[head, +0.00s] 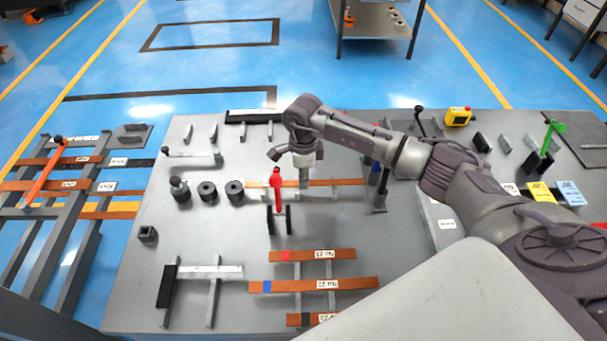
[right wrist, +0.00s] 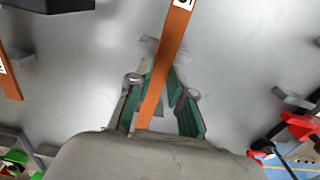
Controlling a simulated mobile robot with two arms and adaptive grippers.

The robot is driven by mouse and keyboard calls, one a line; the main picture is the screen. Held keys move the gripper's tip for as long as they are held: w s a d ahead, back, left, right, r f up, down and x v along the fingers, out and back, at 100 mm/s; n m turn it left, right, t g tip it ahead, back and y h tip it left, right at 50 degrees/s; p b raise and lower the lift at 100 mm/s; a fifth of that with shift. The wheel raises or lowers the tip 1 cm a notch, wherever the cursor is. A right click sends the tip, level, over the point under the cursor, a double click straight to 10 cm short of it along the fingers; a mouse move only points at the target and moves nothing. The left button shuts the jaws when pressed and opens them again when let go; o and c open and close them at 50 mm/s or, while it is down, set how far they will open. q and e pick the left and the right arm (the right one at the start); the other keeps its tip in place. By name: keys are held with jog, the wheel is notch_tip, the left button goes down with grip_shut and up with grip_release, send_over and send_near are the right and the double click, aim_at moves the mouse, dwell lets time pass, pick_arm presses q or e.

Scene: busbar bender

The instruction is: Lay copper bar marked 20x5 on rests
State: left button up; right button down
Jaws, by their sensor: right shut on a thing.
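My right gripper (head: 304,182) points down over the middle of the table. It is shut on a copper bar (head: 338,182) that lies left to right behind a red-handled clamp (head: 277,190). In the right wrist view the bar (right wrist: 168,65) runs between the green-padded jaws (right wrist: 160,105), with a cut-off label at its far end. I cannot read its full marking, nor tell whether it touches the supports beneath. Several other labelled copper bars, such as the red-marked one (head: 313,255) and the blue-marked one (head: 313,284), lie on a low rack in front. The left gripper is out of view.
Black cylinders (head: 207,191) stand left of the bar. A grey post with a black lever (head: 379,190) stands near its right end. A separate rack (head: 85,235) with copper bars is at the far left. A yellow control box (head: 458,116) sits at the back right.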

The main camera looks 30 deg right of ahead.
jog(key=shift+f+b, duration=0.2)
jog(key=shift+b, duration=0.1)
jog(key=c, duration=1)
grip_release()
jog(key=shift+c, duration=0.2)
jog(key=shift+r, duration=0.15)
jog(key=shift+r+p, duration=0.25)
jog(key=shift+p, duration=0.2)
notch_tip(320, 180, up, 12)
jog(key=b, duration=0.4)
jog(key=shift+f, duration=0.15)
